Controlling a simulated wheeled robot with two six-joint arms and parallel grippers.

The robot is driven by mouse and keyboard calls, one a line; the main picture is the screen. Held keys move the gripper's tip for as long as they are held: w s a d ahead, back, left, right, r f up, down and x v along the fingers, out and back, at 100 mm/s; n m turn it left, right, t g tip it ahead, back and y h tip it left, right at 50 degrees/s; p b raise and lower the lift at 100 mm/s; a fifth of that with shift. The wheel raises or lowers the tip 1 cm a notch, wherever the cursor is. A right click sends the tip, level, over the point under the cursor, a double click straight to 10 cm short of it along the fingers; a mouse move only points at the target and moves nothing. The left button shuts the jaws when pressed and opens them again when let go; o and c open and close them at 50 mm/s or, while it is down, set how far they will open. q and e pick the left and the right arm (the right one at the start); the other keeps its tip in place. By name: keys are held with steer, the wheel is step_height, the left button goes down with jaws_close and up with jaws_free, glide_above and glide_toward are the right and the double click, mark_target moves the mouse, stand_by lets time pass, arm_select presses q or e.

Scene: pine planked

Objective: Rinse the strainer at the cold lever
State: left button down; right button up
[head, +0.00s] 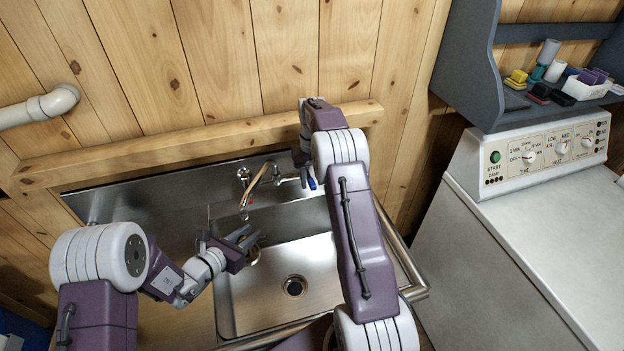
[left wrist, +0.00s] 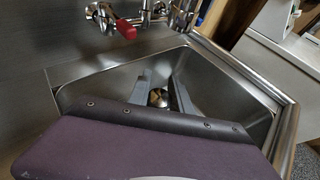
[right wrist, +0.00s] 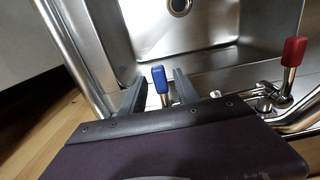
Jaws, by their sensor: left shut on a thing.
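The strainer (head: 254,252) is a small round metal piece, partly hidden by my left gripper (head: 243,240), which is shut on it above the left side of the sink basin. In the left wrist view the strainer (left wrist: 159,97) shows between the fingertips. The faucet spout (head: 258,185) ends above and close to my left gripper. The blue cold lever (right wrist: 160,82) stands between the spread fingers of my right gripper (right wrist: 158,88), with small gaps on both sides. In the head view its blue tip (head: 312,184) is partly hidden by my right arm. I see no clear water stream.
The red lever (left wrist: 125,29) is on the faucet's other side. The steel basin (head: 262,305) has a round drain (head: 294,285). A wooden rail (head: 200,140) runs behind the faucet. A white machine (head: 540,220) stands to the right.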

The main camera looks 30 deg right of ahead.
jaws_close()
stand_by(1.2)
